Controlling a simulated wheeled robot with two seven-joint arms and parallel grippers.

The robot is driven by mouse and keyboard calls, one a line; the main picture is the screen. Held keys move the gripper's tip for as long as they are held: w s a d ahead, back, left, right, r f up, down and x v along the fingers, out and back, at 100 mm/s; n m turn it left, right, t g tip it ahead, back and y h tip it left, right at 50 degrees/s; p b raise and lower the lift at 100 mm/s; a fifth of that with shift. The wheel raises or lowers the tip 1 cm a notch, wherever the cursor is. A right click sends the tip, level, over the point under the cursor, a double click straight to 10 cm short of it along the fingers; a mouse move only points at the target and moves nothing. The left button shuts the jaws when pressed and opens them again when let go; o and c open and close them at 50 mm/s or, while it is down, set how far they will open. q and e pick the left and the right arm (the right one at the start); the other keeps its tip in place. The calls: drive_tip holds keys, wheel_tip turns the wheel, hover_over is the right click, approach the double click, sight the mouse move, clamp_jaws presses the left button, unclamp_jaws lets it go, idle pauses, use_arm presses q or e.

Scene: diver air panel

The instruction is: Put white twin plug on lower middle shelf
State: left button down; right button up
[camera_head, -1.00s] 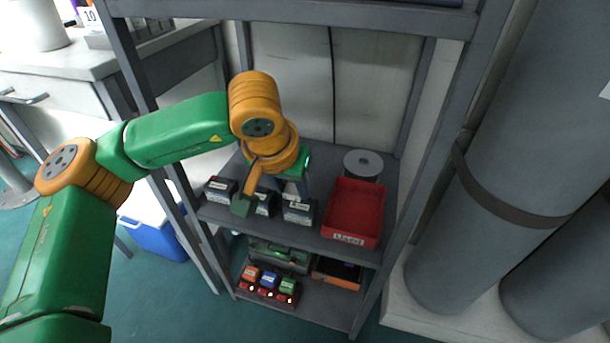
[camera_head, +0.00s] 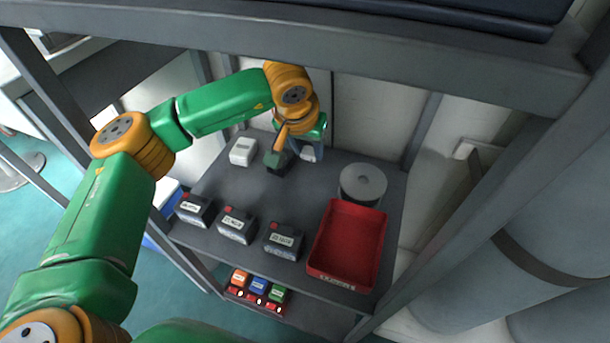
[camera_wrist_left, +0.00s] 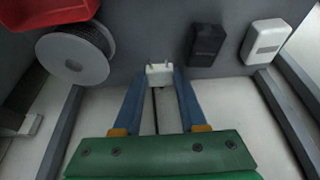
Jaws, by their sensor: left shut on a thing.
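The white twin plug (camera_wrist_left: 159,73), a small white block with two prongs, is between the fingertips of my left gripper (camera_wrist_left: 160,80) in the left wrist view. My left gripper is shut on it. In the head view the left gripper (camera_head: 311,152) is over the back part of the grey shelf (camera_head: 240,185). The plug is hard to make out there. I cannot tell whether the plug touches the shelf. My right gripper is not in view.
A white box (camera_head: 243,151) and a black box (camera_wrist_left: 206,43) stand beside the gripper. A grey spool (camera_head: 362,183) and a red bin (camera_head: 347,243) stand to the right. Three labelled dark boxes (camera_head: 237,225) line the front. Shelf posts and an upper shelf (camera_head: 350,50) frame the space.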

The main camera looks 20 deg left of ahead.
sight(309, 177)
use_arm(q)
drive_tip(key=f, duration=0.2)
drive_tip(key=f+b, duration=0.1)
drive_tip(key=f, duration=0.3)
drive_tip(key=shift+s+f, duration=0.25)
drive_tip(key=shift+f, duration=0.05)
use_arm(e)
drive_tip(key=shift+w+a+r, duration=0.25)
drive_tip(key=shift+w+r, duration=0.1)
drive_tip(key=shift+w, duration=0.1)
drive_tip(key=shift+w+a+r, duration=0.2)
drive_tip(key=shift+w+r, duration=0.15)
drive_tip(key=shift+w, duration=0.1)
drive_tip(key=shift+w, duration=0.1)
use_arm(q)
drive_tip(key=shift+f, duration=0.15)
drive_tip(key=shift+c, duration=2.3)
unclamp_jaws()
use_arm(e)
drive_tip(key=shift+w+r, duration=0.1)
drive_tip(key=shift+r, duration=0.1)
